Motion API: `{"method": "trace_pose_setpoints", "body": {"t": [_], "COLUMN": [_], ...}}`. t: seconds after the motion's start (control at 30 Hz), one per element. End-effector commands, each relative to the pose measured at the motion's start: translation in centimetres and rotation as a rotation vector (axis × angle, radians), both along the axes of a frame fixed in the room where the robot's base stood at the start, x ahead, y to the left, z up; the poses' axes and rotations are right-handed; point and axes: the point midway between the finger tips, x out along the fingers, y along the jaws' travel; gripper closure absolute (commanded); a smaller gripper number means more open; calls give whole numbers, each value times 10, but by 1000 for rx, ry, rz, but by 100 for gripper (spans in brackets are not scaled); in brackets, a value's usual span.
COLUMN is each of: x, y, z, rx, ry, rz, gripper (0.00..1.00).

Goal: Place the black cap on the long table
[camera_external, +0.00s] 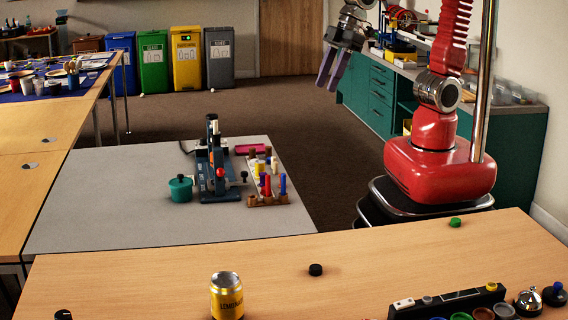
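A small round black cap (316,270) lies on the light wooden table (150,275) in the foreground, right of a yellow can. Another long light wooden table (38,125) runs along the left side; the frame does not show which table the task calls long. My gripper (328,84) is high up near the top centre, far from the black cap, with its two fingers pointing down and slightly apart. It looks open and holds nothing.
A yellow lemonade can (227,297), a green cap (455,222) and a black rack (450,301) with several small pots stand on the foreground table. A grey table (110,215) behind it bears a teal pot (181,189), a blue device (217,170) and a peg rack (266,180).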

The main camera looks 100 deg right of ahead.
Motion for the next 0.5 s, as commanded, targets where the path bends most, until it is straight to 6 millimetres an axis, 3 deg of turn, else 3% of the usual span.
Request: {"method": "trace_pose_setpoints", "body": {"t": [0.2, 0.5], "x": [-42, -99], "y": [-42, -86], "z": [6, -1], "rx": [8, 15], "ry": [-26, -61], "rz": [-101, -234], "gripper": [62, 62]}}
